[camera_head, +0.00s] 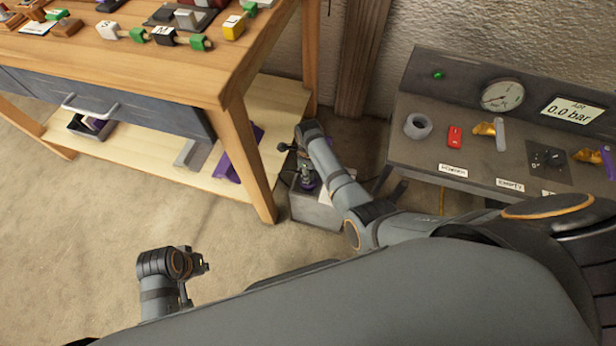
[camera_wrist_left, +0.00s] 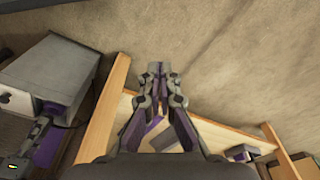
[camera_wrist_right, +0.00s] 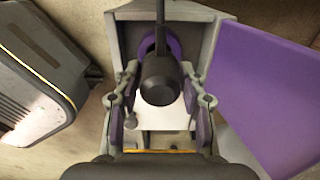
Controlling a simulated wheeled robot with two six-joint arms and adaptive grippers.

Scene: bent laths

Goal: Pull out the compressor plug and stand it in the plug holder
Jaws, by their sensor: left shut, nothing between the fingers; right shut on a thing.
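The black plug (camera_wrist_right: 160,80) is between the fingers of my right gripper (camera_wrist_right: 159,92) in the right wrist view, with a dark cable running up from it. A purple ring (camera_wrist_right: 172,46) shows behind the plug on a grey box (camera_wrist_right: 207,35). I cannot tell whether the plug is seated in anything. In the head view the right gripper (camera_head: 306,182) points down over the grey box (camera_head: 313,210) on the floor. My left gripper (camera_head: 197,266) is shut and empty, away from the box; its closed fingers also show in the left wrist view (camera_wrist_left: 158,72). I cannot identify the plug holder.
A wooden workbench (camera_head: 180,70) with a low shelf stands at the left. The shelf carries a purple piece (camera_head: 240,155) and a small dark tray (camera_head: 92,126). A control console (camera_head: 450,140) reading 0.0 bar stands at the right.

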